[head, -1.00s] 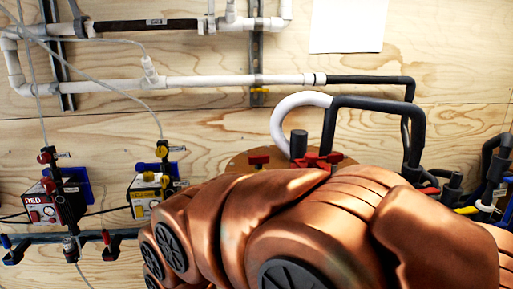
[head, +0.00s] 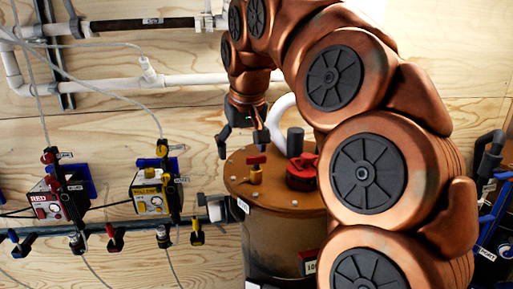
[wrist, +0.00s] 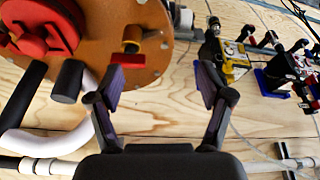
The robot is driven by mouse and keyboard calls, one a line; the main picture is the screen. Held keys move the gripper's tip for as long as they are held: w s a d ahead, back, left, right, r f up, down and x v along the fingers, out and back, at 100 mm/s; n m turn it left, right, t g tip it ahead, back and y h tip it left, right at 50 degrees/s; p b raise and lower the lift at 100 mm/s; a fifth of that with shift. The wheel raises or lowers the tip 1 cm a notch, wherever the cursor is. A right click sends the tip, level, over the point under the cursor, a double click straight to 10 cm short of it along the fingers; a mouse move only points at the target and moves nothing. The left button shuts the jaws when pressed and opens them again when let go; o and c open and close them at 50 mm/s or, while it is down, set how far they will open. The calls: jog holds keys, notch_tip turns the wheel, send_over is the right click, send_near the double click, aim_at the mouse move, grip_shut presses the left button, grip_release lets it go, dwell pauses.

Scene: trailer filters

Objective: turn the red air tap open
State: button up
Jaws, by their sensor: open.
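My gripper (head: 241,146) is open and empty in front of the board, just above the left edge of the round tank's lid (head: 236,187). A red-handled brass tap (head: 256,160) stands on this lid, below my right finger. In the wrist view it shows (wrist: 129,58) beside the left fingertip, with no clear contact; my open fingers (wrist: 161,82) have bare board between them. Another red tap (head: 47,155) sits on the tubing above the box marked RED (head: 44,203), and a red lever (head: 114,238) is on the pipe below. I cannot tell which is the air tap.
A yellow box (head: 149,200) with a yellow tap (head: 162,148) stands between the RED box and the tank. A red fitting (head: 302,172) and black pipe stub (head: 295,142) rise from the lid. White pipes (head: 110,86) cross the board above. Thin tubes hang at left.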

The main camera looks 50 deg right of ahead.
aim_at(256, 156)
jog(key=s+d+r+m, duration=0.1)
jog(key=d+r, duration=0.2)
jog(key=d, duration=0.2)
jog(key=shift+p+x, duration=1.4)
jog(key=shift+x, duration=2.45)
jog(key=shift+a, duration=0.15)
jog(key=shift+c, duration=0.4)
jog(key=c, duration=1.1)
